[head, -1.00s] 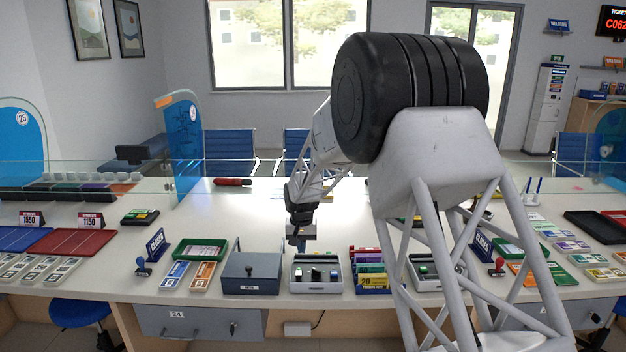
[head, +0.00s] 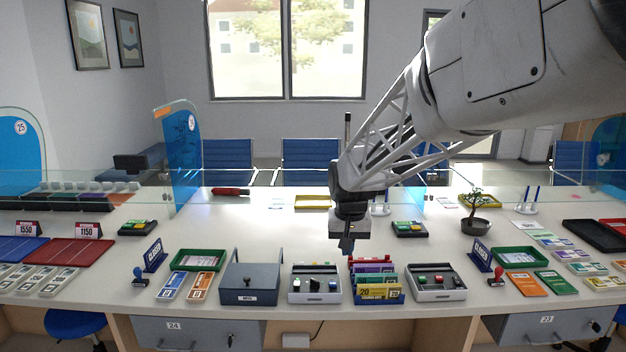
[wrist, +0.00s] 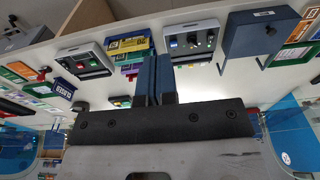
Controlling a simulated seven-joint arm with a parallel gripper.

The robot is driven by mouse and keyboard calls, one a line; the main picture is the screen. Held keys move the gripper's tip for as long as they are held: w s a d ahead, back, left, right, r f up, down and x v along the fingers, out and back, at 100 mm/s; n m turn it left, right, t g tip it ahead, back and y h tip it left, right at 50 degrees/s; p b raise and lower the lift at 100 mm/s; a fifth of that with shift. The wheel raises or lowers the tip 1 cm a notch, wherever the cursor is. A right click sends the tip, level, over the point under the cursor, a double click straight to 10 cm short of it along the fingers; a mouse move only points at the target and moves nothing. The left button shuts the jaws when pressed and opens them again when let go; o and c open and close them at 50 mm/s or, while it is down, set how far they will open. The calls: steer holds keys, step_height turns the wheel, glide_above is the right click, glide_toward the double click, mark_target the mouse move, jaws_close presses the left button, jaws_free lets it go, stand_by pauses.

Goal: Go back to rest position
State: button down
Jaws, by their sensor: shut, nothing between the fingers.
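My gripper (head: 346,246) is shut and empty, pointing down above the white counter (head: 290,235) in the head view. It hangs in the air behind the coloured file holder (head: 377,281), near the middle of the counter. In the wrist view its two blue-grey fingers (wrist: 155,78) are closed together with nothing visible between them. My arm reaches in from the upper right of the head view and hides part of the back wall and glass screen.
A blue-grey metal box (head: 249,283), a grey device with knobs (head: 315,284) and a similar device (head: 436,283) line the front edge. A potted bonsai (head: 475,222) stands at right. A clear glass screen (head: 260,183) runs behind. The counter's middle left is clear.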

steer(key=s+d, duration=0.3)
steer(key=s, duration=0.8)
steer(key=s+d+r+t, duration=0.1)
steer(key=s+d, duration=0.3)
steer(key=s, duration=0.8)
steer(key=s+d+r, duration=0.1)
steer(key=s+d, duration=0.2)
steer(key=s, duration=0.9)
steer(key=shift+s+d, duration=0.15)
steer(key=shift+s, duration=0.05)
steer(key=c, duration=1.8)
jaws_free()
